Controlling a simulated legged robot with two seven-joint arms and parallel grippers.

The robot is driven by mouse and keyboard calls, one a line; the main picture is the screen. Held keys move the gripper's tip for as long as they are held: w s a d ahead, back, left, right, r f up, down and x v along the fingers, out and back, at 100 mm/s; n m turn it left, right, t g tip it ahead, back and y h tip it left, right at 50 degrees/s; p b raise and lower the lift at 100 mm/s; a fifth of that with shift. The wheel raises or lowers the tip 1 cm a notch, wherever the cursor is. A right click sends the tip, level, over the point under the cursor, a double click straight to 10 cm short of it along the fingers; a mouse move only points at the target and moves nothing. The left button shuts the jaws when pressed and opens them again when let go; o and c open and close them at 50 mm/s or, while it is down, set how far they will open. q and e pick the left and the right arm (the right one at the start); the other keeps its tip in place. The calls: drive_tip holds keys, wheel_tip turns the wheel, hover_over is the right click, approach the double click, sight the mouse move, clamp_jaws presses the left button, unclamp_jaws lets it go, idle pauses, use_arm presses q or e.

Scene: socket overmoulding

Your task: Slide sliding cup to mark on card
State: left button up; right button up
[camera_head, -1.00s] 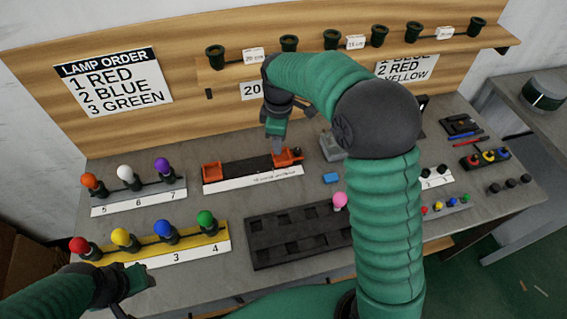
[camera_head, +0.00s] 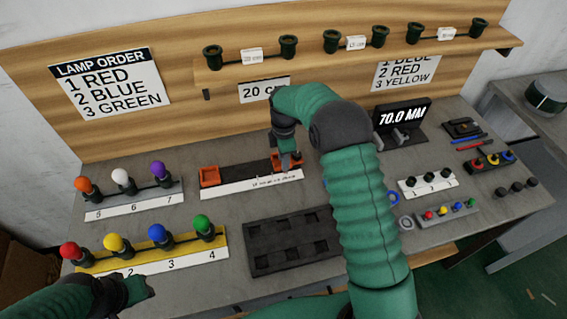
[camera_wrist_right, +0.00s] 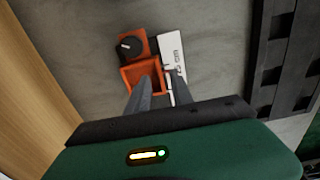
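An orange open cup (camera_wrist_right: 143,76) sits against an orange block with a dark knob (camera_wrist_right: 130,46) at the right end of a dark track. In the head view this orange part (camera_head: 281,159) is partly hidden by my right gripper (camera_head: 290,163). The wrist view shows my right gripper (camera_wrist_right: 158,88) with fingers apart, one over the cup and one beside it above the white scale strip (camera_wrist_right: 172,55); contact is unclear. The card (camera_head: 262,90) reads "20 C", partly covered. My left gripper (camera_head: 138,289) is low at left.
Lamps stand on a grey rack (camera_head: 128,207) and a yellow rack (camera_head: 150,252) at left. An empty-looking dark tray (camera_head: 290,241) lies in front of the track. A display (camera_head: 402,117) reads 70.0 MM. Bare tabletop lies between track and tray.

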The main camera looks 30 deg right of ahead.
wheel_tip(320, 180, down, 2)
clamp_jaws()
idle(0.3)
drive_tip(key=shift+w+r, duration=0.1)
drive_tip(key=shift+r, duration=0.05)
idle(1.1)
